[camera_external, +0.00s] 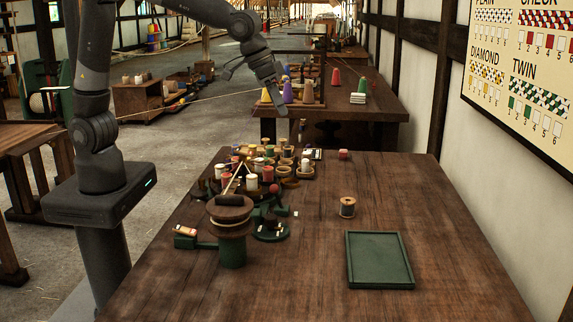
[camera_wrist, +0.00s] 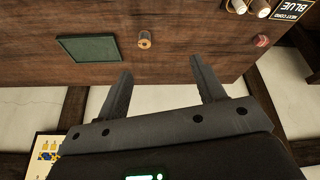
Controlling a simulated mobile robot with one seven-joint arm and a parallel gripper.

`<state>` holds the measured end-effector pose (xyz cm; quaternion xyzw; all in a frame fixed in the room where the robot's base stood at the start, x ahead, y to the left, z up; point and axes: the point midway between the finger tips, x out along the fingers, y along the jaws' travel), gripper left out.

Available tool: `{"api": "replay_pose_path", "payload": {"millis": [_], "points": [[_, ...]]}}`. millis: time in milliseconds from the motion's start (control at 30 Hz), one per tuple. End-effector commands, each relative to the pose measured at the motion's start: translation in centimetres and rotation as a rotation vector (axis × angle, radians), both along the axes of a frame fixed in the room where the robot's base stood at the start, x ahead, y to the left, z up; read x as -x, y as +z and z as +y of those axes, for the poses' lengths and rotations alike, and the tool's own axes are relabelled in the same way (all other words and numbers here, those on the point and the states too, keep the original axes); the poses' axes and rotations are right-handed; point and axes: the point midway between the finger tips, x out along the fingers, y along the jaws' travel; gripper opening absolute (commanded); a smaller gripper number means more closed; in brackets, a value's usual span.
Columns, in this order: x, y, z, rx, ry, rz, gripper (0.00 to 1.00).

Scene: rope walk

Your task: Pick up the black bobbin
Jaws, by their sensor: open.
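My gripper (camera_external: 276,98) hangs from my raised arm, above the far part of the workbench in the external view. In the wrist view my gripper (camera_wrist: 160,68) is open, with nothing between its two dark fingers. A crowded cluster of bobbins (camera_external: 268,173) in white, red, green and tan stands on the left half of the bench. Dark shapes show among and near them, but I cannot tell which one is the black bobbin. No black bobbin shows clearly in the wrist view.
A green tray (camera_external: 380,261) lies empty at the bench's right; it also shows in the wrist view (camera_wrist: 90,48). A green-based winder (camera_external: 232,249) stands front left. The bench's right half is mostly clear.

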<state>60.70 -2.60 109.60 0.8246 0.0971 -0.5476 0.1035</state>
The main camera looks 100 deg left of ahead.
Motion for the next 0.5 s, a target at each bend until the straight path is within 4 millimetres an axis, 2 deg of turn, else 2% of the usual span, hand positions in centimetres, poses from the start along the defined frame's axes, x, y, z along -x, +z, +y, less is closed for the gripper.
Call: {"api": "replay_pose_path", "payload": {"millis": [33, 100, 300, 500], "points": [[-1.7, -1.3, -0.5, -0.005, 0.009, 0.009, 0.63], [-3.9, -2.8, -1.0, -0.009, 0.027, 0.013, 0.63], [-9.8, -7.9, -2.8, -0.031, 0.071, 0.021, 0.63], [-14.0, -12.8, -4.5, -0.051, 0.103, 0.021, 0.63]]}}
